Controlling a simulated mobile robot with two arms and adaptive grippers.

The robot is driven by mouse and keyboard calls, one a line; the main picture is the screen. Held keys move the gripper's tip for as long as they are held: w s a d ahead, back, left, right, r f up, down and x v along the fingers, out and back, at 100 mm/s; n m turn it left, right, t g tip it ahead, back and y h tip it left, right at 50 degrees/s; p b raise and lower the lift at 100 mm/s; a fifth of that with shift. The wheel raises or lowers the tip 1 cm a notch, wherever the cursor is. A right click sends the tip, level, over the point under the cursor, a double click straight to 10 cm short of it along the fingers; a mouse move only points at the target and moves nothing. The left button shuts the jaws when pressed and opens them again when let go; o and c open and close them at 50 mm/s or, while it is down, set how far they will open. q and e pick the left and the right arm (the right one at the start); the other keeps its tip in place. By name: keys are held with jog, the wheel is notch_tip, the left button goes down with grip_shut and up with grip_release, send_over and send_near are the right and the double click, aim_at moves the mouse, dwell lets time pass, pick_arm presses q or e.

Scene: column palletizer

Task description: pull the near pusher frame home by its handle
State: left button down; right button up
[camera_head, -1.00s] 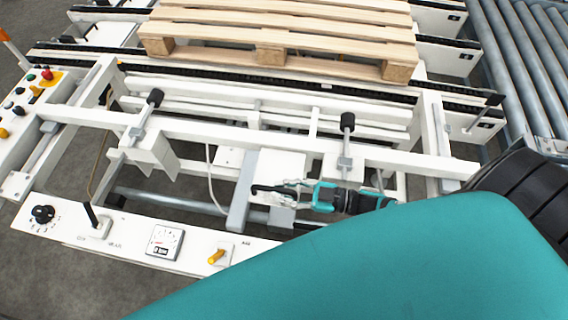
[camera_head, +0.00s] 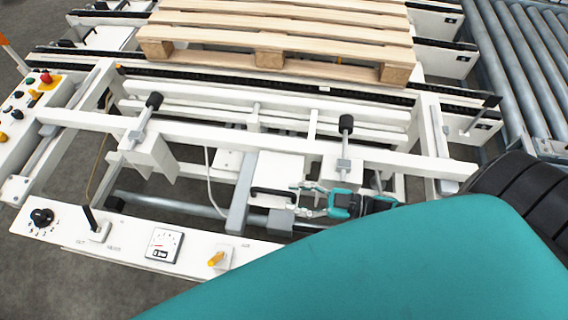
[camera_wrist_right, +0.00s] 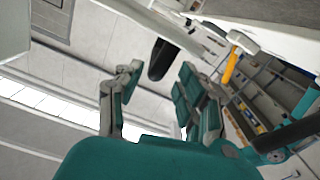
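The near pusher frame (camera_head: 255,136) is a white crossbar structure with two black-tipped posts, lying between the pallet side and the control panel. Its black bar handle (camera_head: 272,191) shows below the middle of the crossbar, by a white plate. My right gripper (camera_head: 302,200) is just right of the handle, with its fingers toward it. In the right wrist view the two fingers (camera_wrist_right: 158,82) stand apart with nothing between them. A black rounded bar (camera_wrist_right: 163,58), likely the handle, lies just beyond the fingertips, apart from them. My left gripper is not in view.
A wooden pallet (camera_head: 290,42) sits on the chain conveyor behind. A button box (camera_head: 22,105) is at left. Rollers (camera_head: 515,65) are at right.

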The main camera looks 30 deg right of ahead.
jog(key=v, duration=0.8)
jog(key=shift+s, duration=0.2)
